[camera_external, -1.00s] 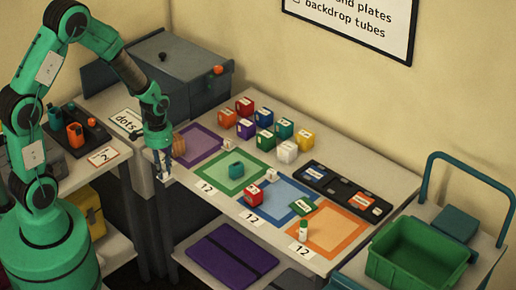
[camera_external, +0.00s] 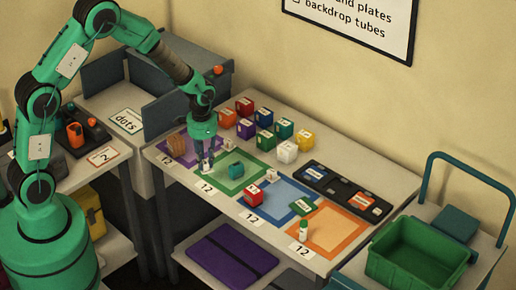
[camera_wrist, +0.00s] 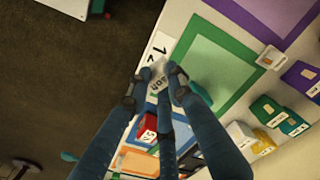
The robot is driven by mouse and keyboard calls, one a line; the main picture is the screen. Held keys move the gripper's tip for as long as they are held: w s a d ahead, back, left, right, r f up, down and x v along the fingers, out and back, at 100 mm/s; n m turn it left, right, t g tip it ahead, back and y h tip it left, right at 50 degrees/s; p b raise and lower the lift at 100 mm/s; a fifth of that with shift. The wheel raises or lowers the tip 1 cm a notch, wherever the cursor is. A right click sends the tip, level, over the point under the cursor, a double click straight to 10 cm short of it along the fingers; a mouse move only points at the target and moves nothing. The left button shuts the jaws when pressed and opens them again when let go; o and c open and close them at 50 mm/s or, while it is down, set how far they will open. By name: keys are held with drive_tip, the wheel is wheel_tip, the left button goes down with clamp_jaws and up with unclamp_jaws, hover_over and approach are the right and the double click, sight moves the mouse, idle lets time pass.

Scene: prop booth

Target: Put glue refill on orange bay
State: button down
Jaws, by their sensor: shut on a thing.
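My gripper (camera_external: 207,165) is above the front edge of the green bay (camera_external: 224,181), near its left corner. It is shut on a small white thing (camera_wrist: 158,68), which I take to be the glue refill. The fingers hide most of it and its label cannot be read. The wrist view shows the fingertips (camera_wrist: 156,82) together around it, over the white card. The orange bay (camera_external: 340,232) lies at the right end of the table, well apart from my gripper. A small white bottle with a green cap (camera_external: 303,231) stands upright at its front left corner.
A teal item (camera_external: 236,171) is on the green bay. A black tray (camera_external: 343,190) and several coloured blocks (camera_external: 265,117) stand behind. The orange bay's middle is clear.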

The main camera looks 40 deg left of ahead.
drive_tip(key=w+d+r+m+p, duration=0.2)
drive_tip(key=w+d+m, duration=0.1)
drive_tip(key=w+d, duration=0.55)
drive_tip(key=m+p, duration=0.6)
drive_tip(key=m, duration=0.4)
hover_over(334, 241)
drive_tip(key=shift+r, duration=0.2)
drive_tip(key=shift+f, duration=3.15)
drive_tip(key=shift+f, duration=0.1)
drive_tip(key=shift+f, duration=1.75)
drive_tip(key=shift+f, duration=0.15)
